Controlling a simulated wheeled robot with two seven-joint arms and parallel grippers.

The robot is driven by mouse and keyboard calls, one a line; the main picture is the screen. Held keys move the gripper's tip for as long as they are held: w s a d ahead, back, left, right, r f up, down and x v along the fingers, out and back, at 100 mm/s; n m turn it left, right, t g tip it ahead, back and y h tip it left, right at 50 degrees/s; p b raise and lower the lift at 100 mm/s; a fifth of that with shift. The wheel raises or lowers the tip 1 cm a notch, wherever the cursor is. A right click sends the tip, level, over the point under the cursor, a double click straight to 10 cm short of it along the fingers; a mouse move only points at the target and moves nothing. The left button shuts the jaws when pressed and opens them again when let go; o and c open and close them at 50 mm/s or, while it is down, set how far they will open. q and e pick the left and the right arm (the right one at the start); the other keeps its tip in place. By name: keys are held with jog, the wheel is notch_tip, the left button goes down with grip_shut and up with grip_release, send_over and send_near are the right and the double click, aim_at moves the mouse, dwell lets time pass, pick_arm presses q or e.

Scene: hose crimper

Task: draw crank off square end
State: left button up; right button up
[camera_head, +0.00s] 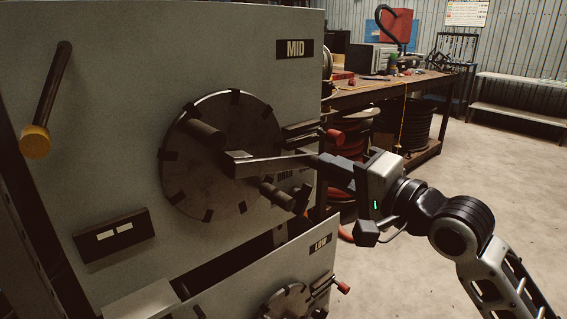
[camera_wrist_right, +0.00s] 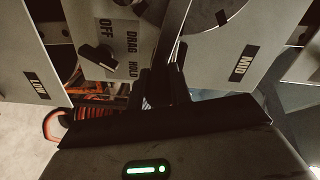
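The crank (camera_head: 262,164) is a flat grey metal bar in front of the round notched disc (camera_head: 185,165) on the MID panel. Its left end sits at the middle of the disc and covers the square end, which I cannot see. My right gripper (camera_head: 318,163) is at the bar's right end, coming in from the right. In the right wrist view its dark fingers (camera_wrist_right: 163,85) are close together, and whether they close on the crank is too dark to tell. My left gripper is not in view.
Dark pegs (camera_head: 206,132) stick out around the disc, and a red-tipped handle (camera_head: 333,137) is just above my right gripper. A yellow-ended lever (camera_head: 52,90) is at the left. The LOW panel (camera_head: 245,286) juts out below. An OFF/DRAG/HOLD switch (camera_wrist_right: 99,57) shows in the wrist view. Open floor lies right.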

aim_at(349, 179)
jog(key=shift+r, duration=0.1)
grip_shut()
jog(key=shift+s+d, duration=0.2)
jog(key=shift+s, duration=0.1)
jog(key=shift+s+d+f+p, duration=0.2)
jog(key=shift+s+d+p, duration=0.2)
jog(key=shift+s+d, duration=0.2)
jog(key=shift+s+d+f, duration=0.1)
jog(key=shift+s+d, duration=0.3)
jog(key=shift+s, duration=0.15)
jog(key=shift+p+v, duration=0.35)
jog(key=shift+v, duration=0.85)
